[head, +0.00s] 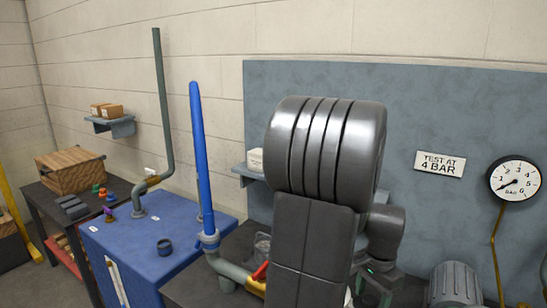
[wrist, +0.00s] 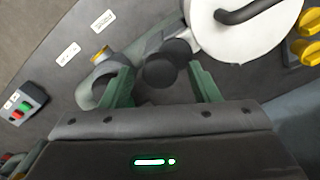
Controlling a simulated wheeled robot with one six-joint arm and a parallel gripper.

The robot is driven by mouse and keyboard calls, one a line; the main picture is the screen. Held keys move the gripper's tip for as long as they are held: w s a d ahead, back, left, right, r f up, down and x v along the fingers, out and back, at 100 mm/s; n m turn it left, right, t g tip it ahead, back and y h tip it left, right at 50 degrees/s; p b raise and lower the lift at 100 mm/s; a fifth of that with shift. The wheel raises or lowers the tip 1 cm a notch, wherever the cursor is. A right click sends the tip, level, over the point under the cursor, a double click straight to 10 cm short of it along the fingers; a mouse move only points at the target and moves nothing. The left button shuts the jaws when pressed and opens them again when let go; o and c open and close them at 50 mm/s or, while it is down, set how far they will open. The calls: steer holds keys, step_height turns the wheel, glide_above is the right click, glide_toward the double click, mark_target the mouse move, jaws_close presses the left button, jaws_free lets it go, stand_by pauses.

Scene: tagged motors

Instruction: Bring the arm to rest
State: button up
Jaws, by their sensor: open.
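My gripper shows in the wrist view (wrist: 163,85) with its two green fingers spread apart and nothing held between them. Dark round knobs and a grey pipe fitting (wrist: 105,85) lie just beyond the fingers. I cannot tell whether the fingers touch them. In the head view my arm fills the middle of the picture and hides part of the bench behind it. A small green part of my gripper shows low, right of the arm.
A grey motor (head: 455,285) stands right of my arm. A pressure gauge (head: 515,180) is at the right. A blue cabinet (head: 150,250) with a tall blue pipe (head: 201,150) is at the left. A switch box (wrist: 27,103) and a white round body (wrist: 240,28) show near my gripper.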

steer(key=n, duration=0.7)
steer(key=shift+n, duration=0.4)
steer(key=shift+r, duration=1.55)
steer(key=shift+s+a, duration=0.1)
steer(key=shift+a, duration=0.05)
